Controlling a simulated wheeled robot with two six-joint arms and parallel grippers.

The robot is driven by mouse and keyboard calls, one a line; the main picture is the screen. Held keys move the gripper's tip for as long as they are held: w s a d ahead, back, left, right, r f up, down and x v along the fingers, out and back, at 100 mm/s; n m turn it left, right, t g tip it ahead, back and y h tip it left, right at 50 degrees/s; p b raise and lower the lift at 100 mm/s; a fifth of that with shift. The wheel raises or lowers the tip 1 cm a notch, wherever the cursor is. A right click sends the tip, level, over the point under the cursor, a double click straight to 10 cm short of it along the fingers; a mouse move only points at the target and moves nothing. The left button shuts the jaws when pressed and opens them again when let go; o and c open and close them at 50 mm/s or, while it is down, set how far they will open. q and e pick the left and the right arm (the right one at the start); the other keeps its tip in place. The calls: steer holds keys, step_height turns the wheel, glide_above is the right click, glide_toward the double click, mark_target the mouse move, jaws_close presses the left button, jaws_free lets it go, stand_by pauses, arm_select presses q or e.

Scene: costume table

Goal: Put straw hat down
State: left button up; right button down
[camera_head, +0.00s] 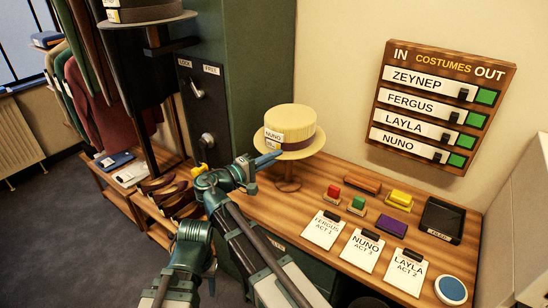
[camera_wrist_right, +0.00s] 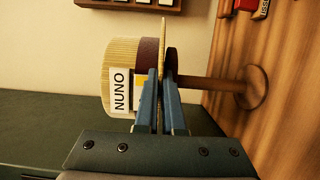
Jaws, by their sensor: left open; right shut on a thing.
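The straw hat (camera_head: 290,118), pale yellow with a dark band and a NUNO tag, is level, crown up, at the table's back left. Directly beneath it is a wooden stand (camera_head: 288,184) with a post and round base. In the right wrist view the hat (camera_wrist_right: 120,65) appears sideways, with its brim close to the stand's dark top (camera_wrist_right: 172,62); I cannot tell whether they touch. My right gripper (camera_head: 272,157) is shut on the near edge of the brim; its blue fingers (camera_wrist_right: 160,100) show there. My left gripper (camera_head: 195,238) is low at left, away from the hat; its fingers are hard to make out.
The wooden table (camera_head: 300,213) holds small coloured blocks, a dark box (camera_head: 441,219) and several paper cards (camera_head: 362,248) right of the stand. A green cabinet (camera_head: 246,65) rises behind it on the left. A costume board (camera_head: 436,105) hangs on the wall. Another hat (camera_head: 150,14) is at upper left.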

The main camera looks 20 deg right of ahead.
mark_target(285, 142)
steer(key=shift+r+p, duration=1.6)
steer(key=shift+r, duration=0.4)
steer(key=shift+f, duration=0.1)
steer(key=shift+s, duration=0.1)
